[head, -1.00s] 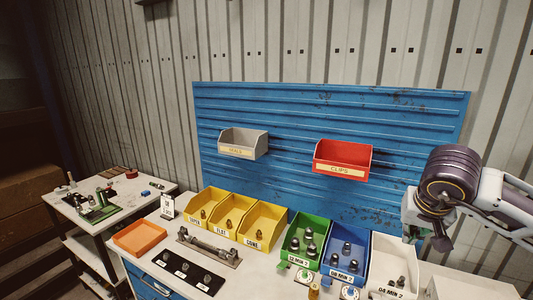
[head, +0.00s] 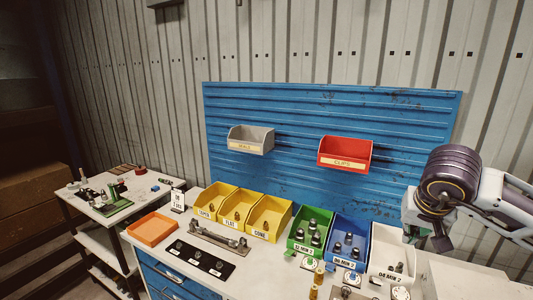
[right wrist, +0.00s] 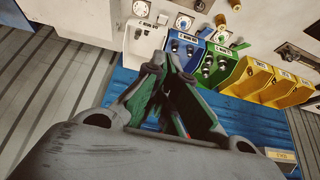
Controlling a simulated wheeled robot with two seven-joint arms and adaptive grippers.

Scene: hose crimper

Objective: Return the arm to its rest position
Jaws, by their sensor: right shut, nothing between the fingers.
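My right gripper (head: 440,241) is at the right of the head view, at the end of my dark-and-white arm, in front of the blue panel and above the white bin. In the right wrist view its green-and-grey fingers (right wrist: 166,65) come together at the tips with nothing between them. It is shut, empty and apart from the bins. My left arm and gripper are not in view.
The bench (head: 325,283) carries yellow bins (head: 266,229), a green bin (head: 296,243), a blue bin (head: 337,268) and a white bin (head: 379,262). An orange tray (head: 152,230) is at left. A grey bin (head: 250,140) and red bin (head: 345,154) hang on the blue panel (head: 300,110).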

